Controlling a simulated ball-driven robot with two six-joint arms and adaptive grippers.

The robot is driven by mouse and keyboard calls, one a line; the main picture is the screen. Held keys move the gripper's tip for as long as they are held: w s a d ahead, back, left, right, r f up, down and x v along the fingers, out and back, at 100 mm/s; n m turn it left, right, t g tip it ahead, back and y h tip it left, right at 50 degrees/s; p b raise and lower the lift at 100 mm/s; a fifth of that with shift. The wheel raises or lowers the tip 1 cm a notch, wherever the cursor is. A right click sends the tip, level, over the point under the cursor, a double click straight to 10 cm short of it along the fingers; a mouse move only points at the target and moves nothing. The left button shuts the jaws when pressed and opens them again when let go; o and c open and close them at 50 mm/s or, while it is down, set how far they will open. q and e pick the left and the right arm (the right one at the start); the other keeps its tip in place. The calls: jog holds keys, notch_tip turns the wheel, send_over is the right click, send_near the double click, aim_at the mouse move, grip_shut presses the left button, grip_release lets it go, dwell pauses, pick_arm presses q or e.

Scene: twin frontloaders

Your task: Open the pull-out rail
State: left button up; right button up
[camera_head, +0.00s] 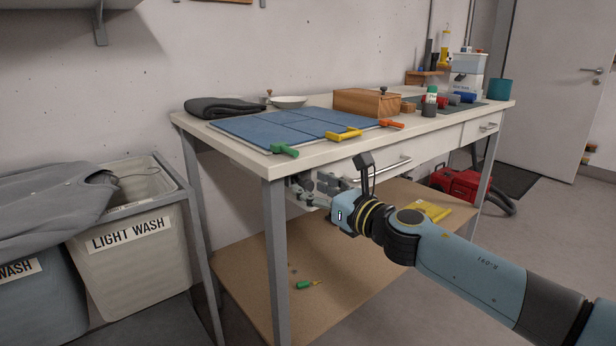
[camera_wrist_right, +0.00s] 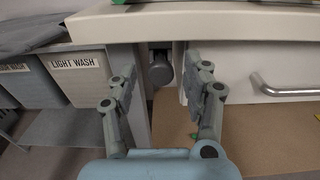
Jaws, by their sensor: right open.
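My right gripper (camera_head: 300,193) reaches under the near edge of the workbench, just behind its front leg. In the right wrist view my right gripper (camera_wrist_right: 159,62) is open and empty, its two fingers apart. A dark grey round end piece (camera_wrist_right: 160,70), which looks like the end of the pull-out rail, shows in a narrow gap between the bench leg and the drawer front. It lies between the fingertips in the picture; I cannot tell how far beyond them it is. In the head view the rail is hidden by the gripper or too small to make out. My left gripper is not in view.
The bench top (camera_head: 330,152) overhangs my gripper. A drawer handle (camera_head: 385,171) is to the right, also in the wrist view (camera_wrist_right: 288,88). The bench leg (camera_head: 276,260) stands close left. Laundry bins (camera_head: 141,262) are farther left. A screwdriver (camera_head: 306,285) lies on the lower shelf.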

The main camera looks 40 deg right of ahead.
jog(key=shift+w+f, duration=0.1)
jog(key=shift+w, duration=1)
jog(key=shift+c, duration=0.2)
grip_shut()
